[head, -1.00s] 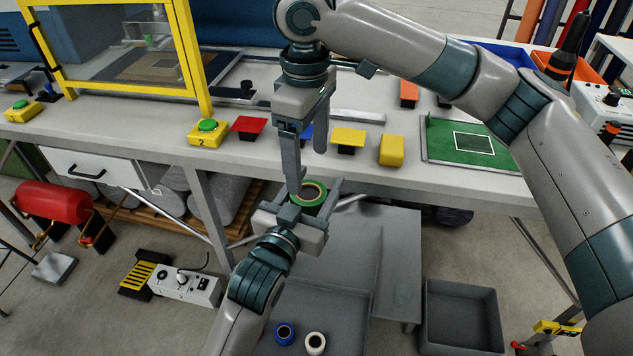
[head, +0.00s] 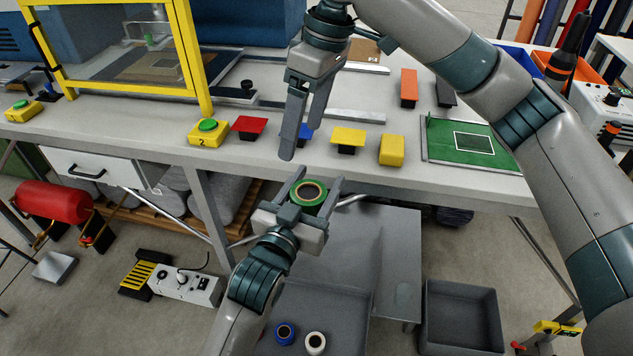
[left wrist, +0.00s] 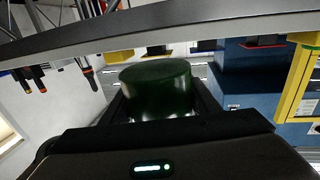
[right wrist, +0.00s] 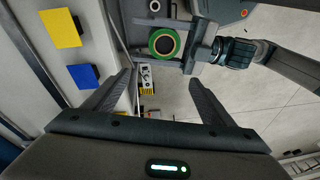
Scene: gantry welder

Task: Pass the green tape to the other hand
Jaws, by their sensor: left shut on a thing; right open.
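The green tape (head: 308,194) is a roll with a tan core ring. It sits between the fingers of my left gripper (head: 309,187), which is shut on it in front of the bench edge. In the left wrist view the tape (left wrist: 158,88) fills the space between the fingers. My right gripper (head: 300,142) is open and empty, pointing down above and behind the tape, apart from it. In the right wrist view the tape (right wrist: 165,43) lies beyond the open fingertips, near the top, with the left gripper around it.
The bench (head: 380,170) carries yellow, red and blue pads and a green board (head: 470,143). Below are a grey tray (head: 320,300) with a blue roll (head: 285,333) and a white roll (head: 315,343), and an empty grey bin (head: 462,315). A yellow-framed enclosure (head: 190,60) stands at left.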

